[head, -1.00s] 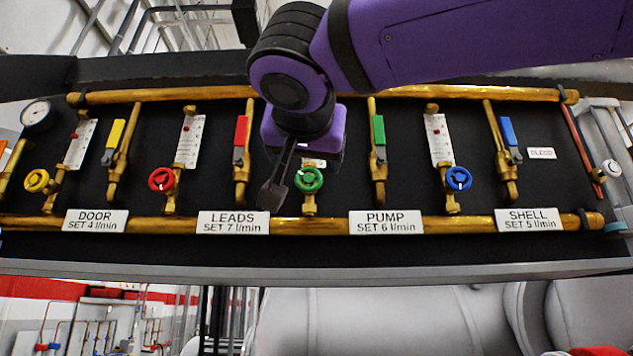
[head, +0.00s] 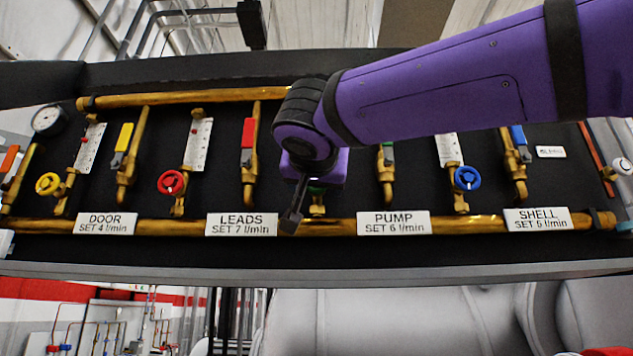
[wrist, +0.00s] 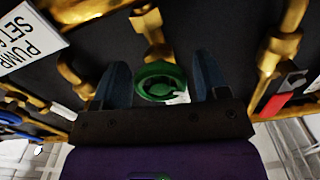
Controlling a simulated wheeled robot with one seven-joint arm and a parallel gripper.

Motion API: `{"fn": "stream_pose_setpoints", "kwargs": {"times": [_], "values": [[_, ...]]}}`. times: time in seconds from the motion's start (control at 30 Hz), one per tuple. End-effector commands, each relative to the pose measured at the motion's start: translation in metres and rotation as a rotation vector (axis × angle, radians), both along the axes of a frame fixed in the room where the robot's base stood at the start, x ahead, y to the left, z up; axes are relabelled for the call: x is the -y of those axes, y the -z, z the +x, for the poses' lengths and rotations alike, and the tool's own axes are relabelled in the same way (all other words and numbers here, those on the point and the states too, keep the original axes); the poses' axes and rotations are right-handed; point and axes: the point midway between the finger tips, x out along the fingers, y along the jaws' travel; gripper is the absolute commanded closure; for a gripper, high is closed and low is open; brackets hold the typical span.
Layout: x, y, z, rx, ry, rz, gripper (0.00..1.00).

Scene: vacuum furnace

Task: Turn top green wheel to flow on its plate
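The green wheel (wrist: 160,82) sits on a brass valve in the PUMP column. In the wrist view it lies between the two fingers of my open gripper (wrist: 162,78), one finger on each side with dark gaps showing. I cannot tell whether either finger touches it. In the head view the green wheel (head: 317,184) is mostly hidden behind my gripper (head: 292,212). The plate PUMP, SET 6 l/min (head: 394,223) is right of it in the head view. The wheel's flow gauge is hidden behind my arm.
A red wheel (head: 171,183) and a blue wheel (head: 467,178) stand on either side along the black panel. A brass pipe (head: 330,225) runs below the wheels. A green lever handle (head: 387,155) is partly covered by my arm.

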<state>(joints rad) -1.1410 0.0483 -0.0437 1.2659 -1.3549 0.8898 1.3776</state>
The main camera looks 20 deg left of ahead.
Motion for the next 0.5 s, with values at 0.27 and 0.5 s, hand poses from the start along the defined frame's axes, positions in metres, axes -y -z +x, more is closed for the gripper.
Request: {"fn": "stream_pose_setpoints", "kwargs": {"times": [0.27, 0.5], "values": [[0.0, 0.0001, -0.0002, 0.0, 0.0, 0.0, 0.73], [0.0004, 0.0003, 0.0003, 0.009, 0.001, -0.038, 0.73]]}}
